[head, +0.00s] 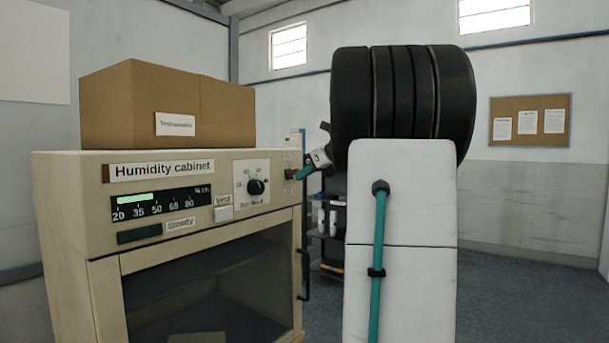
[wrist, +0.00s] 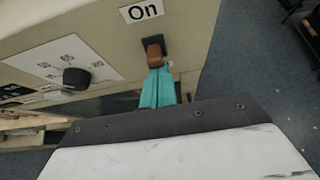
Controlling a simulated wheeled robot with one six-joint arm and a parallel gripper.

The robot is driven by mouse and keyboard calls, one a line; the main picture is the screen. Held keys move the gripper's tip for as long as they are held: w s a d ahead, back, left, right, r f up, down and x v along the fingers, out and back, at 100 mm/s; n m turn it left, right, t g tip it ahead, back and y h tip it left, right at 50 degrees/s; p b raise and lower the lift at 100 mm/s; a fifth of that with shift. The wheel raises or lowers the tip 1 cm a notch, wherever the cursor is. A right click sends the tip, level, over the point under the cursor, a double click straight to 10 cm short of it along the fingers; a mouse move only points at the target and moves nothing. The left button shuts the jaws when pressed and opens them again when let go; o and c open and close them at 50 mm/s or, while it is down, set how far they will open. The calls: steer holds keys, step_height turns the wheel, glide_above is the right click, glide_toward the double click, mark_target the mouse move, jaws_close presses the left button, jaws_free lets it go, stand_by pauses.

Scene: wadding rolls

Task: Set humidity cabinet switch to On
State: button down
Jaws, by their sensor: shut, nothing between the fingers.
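The beige humidity cabinet (head: 75,215) stands at the left in the head view. Its switch (head: 290,174) is small, at the right end of the front panel. In the wrist view the switch (wrist: 154,52) is a brown lever on a dark plate, with an "On" label (wrist: 141,11) above it. My gripper (head: 304,173) has its teal fingers shut and empty at the switch. In the wrist view the fingertips (wrist: 156,74) are just below the lever, touching or nearly so. The lever's exact tilt is hard to tell.
A round black knob (head: 256,187) sits left of the switch, also in the wrist view (wrist: 76,78). A cardboard box (head: 140,100) lies on top of the cabinet. A dark door handle (head: 304,275) projects below the switch. A shelf (head: 328,235) stands behind, partly hidden by my arm.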

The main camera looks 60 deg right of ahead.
steer(key=s+f+v, duration=0.1)
steer(key=v, duration=0.8)
steer(key=shift+f, duration=0.3)
steer(key=shift+s, duration=0.1)
